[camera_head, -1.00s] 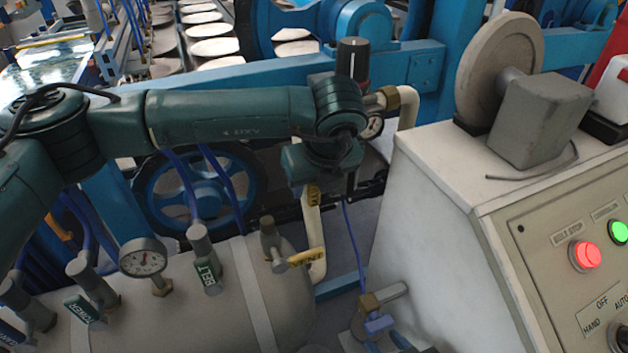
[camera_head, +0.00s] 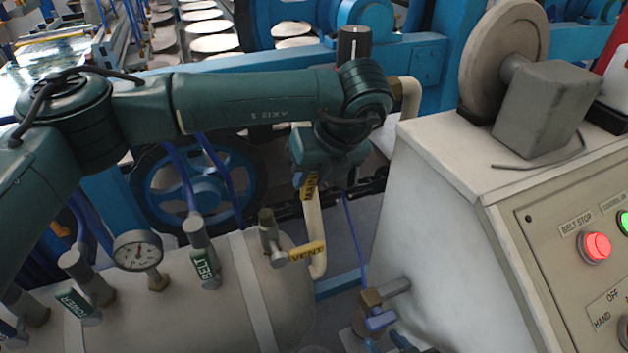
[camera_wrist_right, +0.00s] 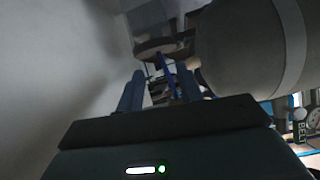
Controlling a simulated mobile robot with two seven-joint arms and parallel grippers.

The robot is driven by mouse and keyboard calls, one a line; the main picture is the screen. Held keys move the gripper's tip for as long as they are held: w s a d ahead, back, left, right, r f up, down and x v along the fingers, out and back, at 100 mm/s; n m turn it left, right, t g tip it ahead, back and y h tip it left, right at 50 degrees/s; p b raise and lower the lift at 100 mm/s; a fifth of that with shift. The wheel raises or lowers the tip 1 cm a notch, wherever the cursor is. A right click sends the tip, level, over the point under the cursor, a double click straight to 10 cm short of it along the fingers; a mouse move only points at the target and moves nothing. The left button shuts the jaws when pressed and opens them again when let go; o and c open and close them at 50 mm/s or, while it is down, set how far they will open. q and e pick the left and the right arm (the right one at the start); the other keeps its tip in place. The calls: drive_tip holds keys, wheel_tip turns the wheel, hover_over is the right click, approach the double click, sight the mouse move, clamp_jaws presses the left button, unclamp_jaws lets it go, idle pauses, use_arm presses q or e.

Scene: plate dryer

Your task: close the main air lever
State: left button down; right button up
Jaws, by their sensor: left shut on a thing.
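A pressure gauge (camera_head: 138,251) stands at left. The control cabinet (camera_head: 430,190) bounds the right side. A blue flywheel (camera_head: 200,190) is behind.

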use_arm(q)
drive_tip(key=y, duration=0.1)
drive_tip(key=g+y+b, duration=0.1)
drive_tip(key=y, duration=0.1)
drive_tip(key=shift+s+a+r+m, duration=0.1)
drive_tip(key=shift+a+r+m, duration=0.05)
drive_tip(key=shift+a+m, duration=0.15)
drive_tip(key=c, duration=1.2)
unclamp_jaws()
drive_tip(key=shift+c, duration=0.2)
drive_tip(key=v, duration=1.3)
drive_tip(key=shift+p, duration=0.3)
